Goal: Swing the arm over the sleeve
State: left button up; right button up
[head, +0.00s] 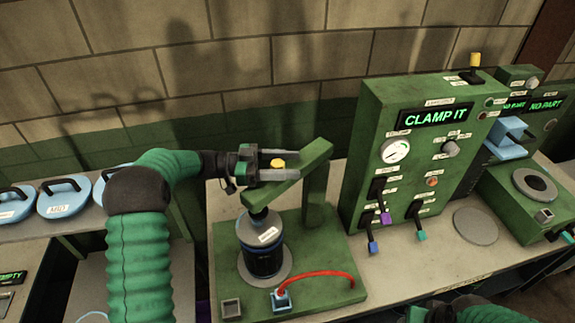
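The green swing arm (314,158) reaches from the top of its post (315,195) down-left, and its free end lies over the sleeve. A yellow knob (278,163) shows on or above the arm. The dark sleeve (263,262) stands upright on a round grey base in the green fixture, with a dark clamp foot at its top; I cannot tell whether they touch. My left gripper (282,165) is open, its two fingers apart on either side of the knob. Contact with the knob is unclear. My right gripper (440,312) is partly cut off at the bottom edge; its fingers are not clear.
A green control box (365,130) reading "CLAMP IT" stands right of the fixture, with a gauge and coloured levers. A red hose (320,275) curves over the fixture base (325,250). A grey disc (476,226) lies on the bench further right. Blue lidded pieces (62,198) sit at left.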

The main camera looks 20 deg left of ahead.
pick_arm(q)
jog(key=shift+w+f, duration=0.1)
jog(key=shift+s+a, duration=0.2)
jog(key=b+v, duration=0.4)
jog(key=v, duration=0.7)
jog(key=shift+a, duration=0.35)
jog(key=shift+w+d, duration=0.1)
